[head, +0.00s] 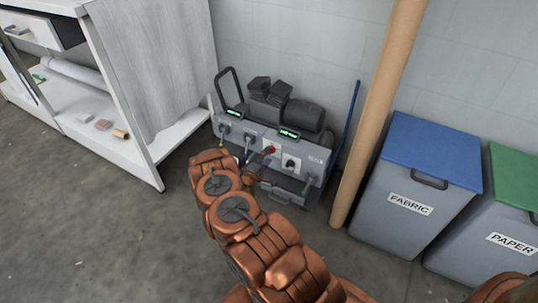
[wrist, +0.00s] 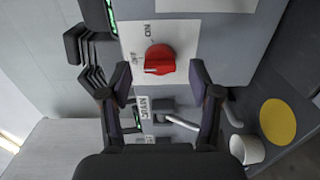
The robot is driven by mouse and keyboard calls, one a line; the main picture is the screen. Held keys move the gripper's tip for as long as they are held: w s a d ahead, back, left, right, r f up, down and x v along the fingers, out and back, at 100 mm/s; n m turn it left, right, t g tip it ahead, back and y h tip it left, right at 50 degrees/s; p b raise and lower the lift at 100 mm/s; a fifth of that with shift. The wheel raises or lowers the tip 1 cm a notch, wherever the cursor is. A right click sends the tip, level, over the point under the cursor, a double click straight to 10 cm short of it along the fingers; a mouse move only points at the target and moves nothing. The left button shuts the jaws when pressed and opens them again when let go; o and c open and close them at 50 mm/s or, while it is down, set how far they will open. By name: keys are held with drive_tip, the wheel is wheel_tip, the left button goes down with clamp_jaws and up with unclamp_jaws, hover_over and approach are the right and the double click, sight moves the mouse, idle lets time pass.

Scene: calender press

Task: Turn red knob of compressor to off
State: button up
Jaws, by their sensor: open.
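The grey compressor (head: 230,128) stands on the floor against the wall in the head view. Its red knob (head: 269,150) shows small on the front panel, just beyond the end of my arm. In the wrist view the red knob (wrist: 160,59) sits on a white label plate with an upside-down "ON" and a second, smaller marking at its left. A pale pointer line shows on the knob's lower left. My gripper (wrist: 160,77) is open, one finger on each side and slightly below the knob, apparently not touching it. Depth to the knob is hard to tell.
A black switch or knob (head: 291,162), gauges and fittings share the panel. A white-framed table (head: 150,165) stands left. Floor at lower left is clear.

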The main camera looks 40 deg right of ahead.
drive_tip(key=v, duration=0.9)
drive_tip(key=shift+a, duration=0.4)
drive_tip(key=shift+s, duration=0.1)
